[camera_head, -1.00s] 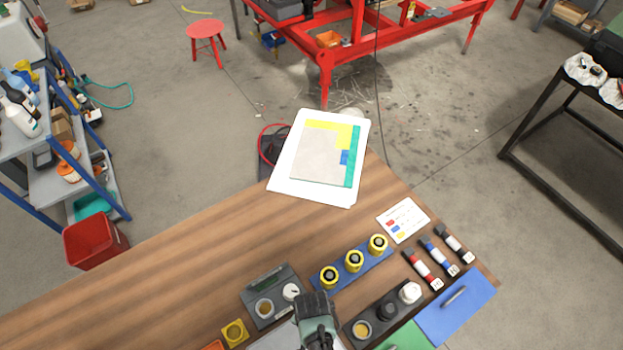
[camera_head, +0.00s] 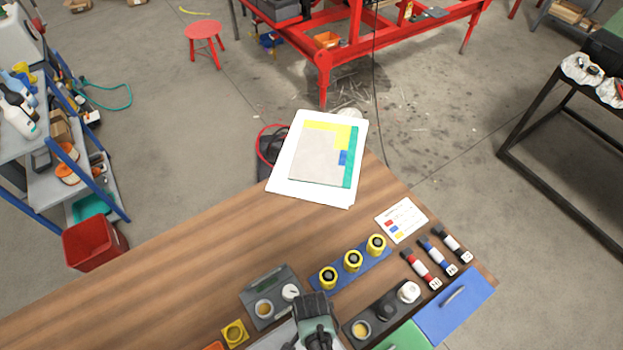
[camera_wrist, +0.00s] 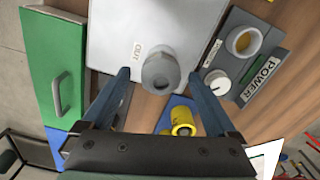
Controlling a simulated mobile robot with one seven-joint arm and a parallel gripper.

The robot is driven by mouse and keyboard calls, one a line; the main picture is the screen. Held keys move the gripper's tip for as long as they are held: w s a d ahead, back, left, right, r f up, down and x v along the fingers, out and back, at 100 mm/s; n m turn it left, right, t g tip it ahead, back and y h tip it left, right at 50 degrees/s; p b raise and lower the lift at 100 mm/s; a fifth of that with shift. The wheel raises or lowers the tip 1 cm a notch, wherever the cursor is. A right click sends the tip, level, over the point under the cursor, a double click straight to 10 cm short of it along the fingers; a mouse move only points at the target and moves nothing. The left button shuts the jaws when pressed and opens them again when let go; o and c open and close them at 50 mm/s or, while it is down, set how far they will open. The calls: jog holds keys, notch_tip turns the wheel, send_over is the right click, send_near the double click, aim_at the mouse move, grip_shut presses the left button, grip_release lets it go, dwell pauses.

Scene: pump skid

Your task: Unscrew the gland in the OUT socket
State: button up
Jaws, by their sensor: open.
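The grey gland (camera_wrist: 160,72) stands up from a light grey box (camera_wrist: 118,30) beside the OUT label (camera_wrist: 137,50) in the wrist view. It has a hexagonal base and a round, narrower top. My gripper (camera_wrist: 158,77) is open, with one finger on each side of the gland and a visible gap at both sides. I cannot tell how deep the fingertips reach. In the head view my gripper (camera_head: 316,318) is over the front of the bench and hides the gland.
A POWER unit (camera_head: 272,297) and a blue rack (camera_head: 360,266) with yellow fittings stand close to my gripper. A dark block (camera_head: 372,318) with round parts is at its right. Green (camera_head: 405,338) and blue (camera_head: 452,305) lidded boxes lie further right.

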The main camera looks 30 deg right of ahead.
jog(key=m, duration=0.5)
jog(key=c, duration=1.4)
jog(key=n, duration=0.4)
jog(key=shift+p, duration=0.3)
jog(key=n, duration=0.5)
jog(key=o, duration=1.4)
jog(key=shift+r, duration=0.1)
